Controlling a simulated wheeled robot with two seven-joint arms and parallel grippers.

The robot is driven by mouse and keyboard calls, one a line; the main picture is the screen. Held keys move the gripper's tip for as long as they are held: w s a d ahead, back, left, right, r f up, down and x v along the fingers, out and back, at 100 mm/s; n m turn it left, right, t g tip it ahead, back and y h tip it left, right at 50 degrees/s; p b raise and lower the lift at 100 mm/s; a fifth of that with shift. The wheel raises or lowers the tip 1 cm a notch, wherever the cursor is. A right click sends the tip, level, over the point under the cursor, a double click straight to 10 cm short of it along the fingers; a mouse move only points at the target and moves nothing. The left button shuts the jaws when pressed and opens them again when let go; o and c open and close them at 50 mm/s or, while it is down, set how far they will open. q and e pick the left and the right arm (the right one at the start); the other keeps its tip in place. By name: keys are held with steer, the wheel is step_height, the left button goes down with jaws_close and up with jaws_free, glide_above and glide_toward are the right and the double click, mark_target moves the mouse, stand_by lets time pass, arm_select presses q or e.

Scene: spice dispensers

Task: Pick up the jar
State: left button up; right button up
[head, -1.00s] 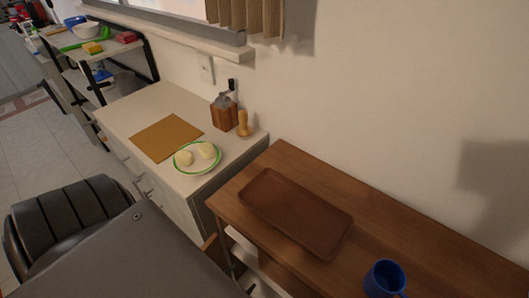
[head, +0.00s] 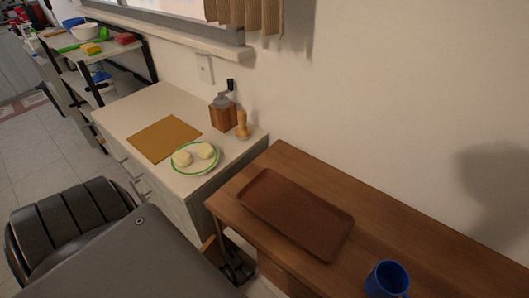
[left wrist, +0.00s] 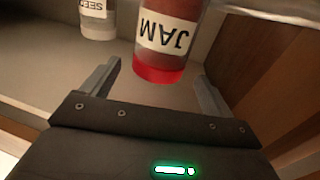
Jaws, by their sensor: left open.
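In the left wrist view, a red jar (left wrist: 165,40) with a white label reading JAM upside down stands on a pale shelf surface. Its top is cut off by the picture edge. My left gripper (left wrist: 157,75) is open, its fingers on either side of the jar's near end. The jar is ahead of the palm, with gaps visible to both fingers. The jar is not visible in the head view. My right gripper is in neither view.
A second jar (left wrist: 98,18), labelled SEED, stands left of the red one. A wooden panel (left wrist: 265,75) closes the right side. In the head view, a wooden table (head: 410,230) carries a brown tray (head: 300,215) and blue mug (head: 387,279).

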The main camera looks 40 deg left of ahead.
arm_select(q)
steer(key=w, duration=0.2)
steer(key=w+d, duration=0.1)
steer(key=w, duration=0.1)
steer(key=shift+w+f, duration=0.1)
steer(key=shift+w, duration=0.1)
steer(key=c, duration=1.3)
